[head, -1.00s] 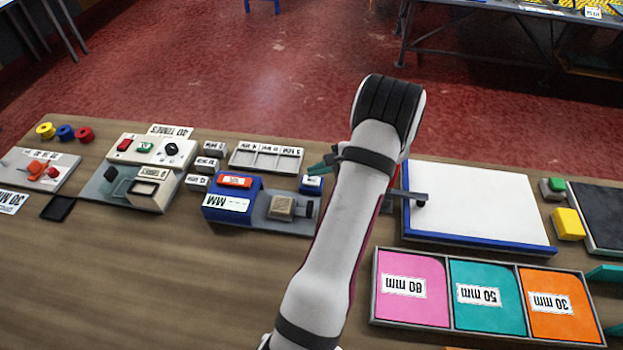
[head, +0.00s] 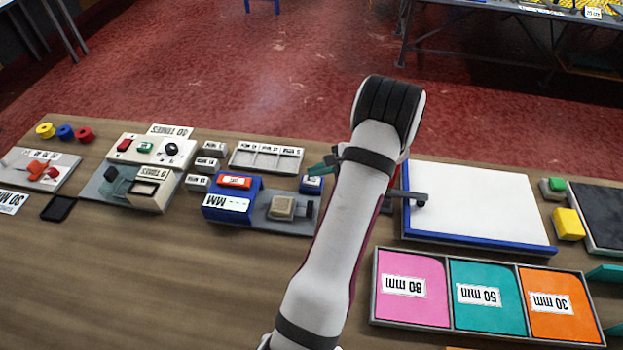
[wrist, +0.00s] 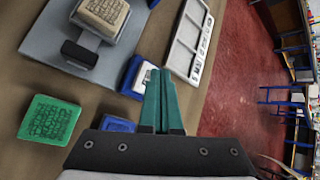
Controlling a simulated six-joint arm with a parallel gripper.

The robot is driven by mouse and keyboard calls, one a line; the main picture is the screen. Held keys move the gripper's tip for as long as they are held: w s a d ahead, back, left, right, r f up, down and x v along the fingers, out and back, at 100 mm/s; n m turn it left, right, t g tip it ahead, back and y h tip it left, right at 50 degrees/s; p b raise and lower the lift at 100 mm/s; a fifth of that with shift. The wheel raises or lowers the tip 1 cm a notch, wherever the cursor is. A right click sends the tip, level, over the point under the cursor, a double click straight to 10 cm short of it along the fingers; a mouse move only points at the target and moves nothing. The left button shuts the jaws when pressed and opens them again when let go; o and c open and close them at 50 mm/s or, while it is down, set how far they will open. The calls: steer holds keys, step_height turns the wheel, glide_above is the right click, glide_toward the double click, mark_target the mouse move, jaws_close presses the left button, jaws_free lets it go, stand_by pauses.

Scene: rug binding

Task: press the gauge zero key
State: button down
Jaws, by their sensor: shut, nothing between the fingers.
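The gauge (head: 225,205) is a blue unit with an "MM" display and an orange-red label on top. Its grey bed holds a beige textured block (head: 281,207) beside a dark jaw. A small separate blue block with a pale top (head: 312,184), seemingly the zero key, stands just behind the bed. In the wrist view this key (wrist: 138,77) lies beside my fingertips. My gripper (head: 320,166) has teal fingers, shut together and empty. In the wrist view the fingertips (wrist: 160,72) overlap the key's right edge; I cannot tell whether they touch it.
A grey compartment tray (head: 266,158) lies behind the gauge. The wrist view shows a green lettered block (wrist: 48,120) and another blue item (wrist: 118,124) partly hidden by my gripper. A white board (head: 475,205) and a coloured size tray (head: 485,297) are right of my arm. The front left table is clear.

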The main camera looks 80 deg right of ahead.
mark_target(316, 181)
steer(key=shift+f, duration=0.3)
steer(key=shift+f, duration=0.4)
stand_by(0.7)
steer(key=shift+r, duration=0.8)
steer(key=shift+r, duration=2.55)
